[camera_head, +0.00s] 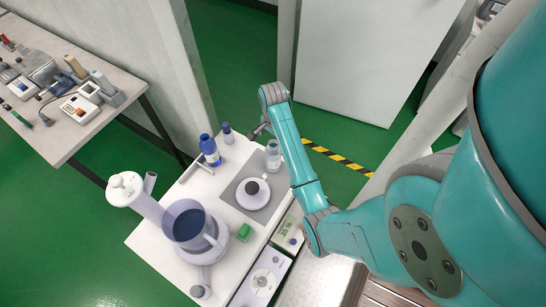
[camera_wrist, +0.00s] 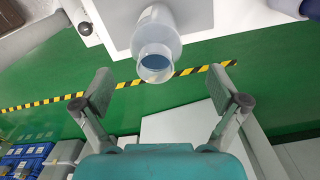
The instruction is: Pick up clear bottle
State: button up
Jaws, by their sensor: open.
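The clear bottle (camera_head: 273,157) stands at the back right of the white bench, at the edge of a grey square plate. In the wrist view the clear bottle (camera_wrist: 157,40) is at the top middle, its round mouth facing the camera. My gripper (camera_wrist: 160,78) is open, one finger on each side below the bottle's mouth. Nothing shows between the finger pads except the floor and the bottle's near end beyond them; the fingers do not appear to touch it. In the head view my gripper (camera_head: 259,130) is small and partly hidden by my forearm, just behind the bottle.
A blue bottle (camera_head: 209,150) and a small dark-capped bottle (camera_head: 228,134) stand left of the clear bottle.

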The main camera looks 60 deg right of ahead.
aim_at(273, 152)
jog(key=shift+s+a+f, duration=0.1)
jog(key=shift+a+f, duration=0.05)
jog(key=shift+f, duration=1.8)
jog(key=shift+s+a+f, duration=0.1)
jog(key=shift+a+f, duration=0.05)
jog(key=shift+f, duration=1.75)
jog(key=c, duration=1.7)
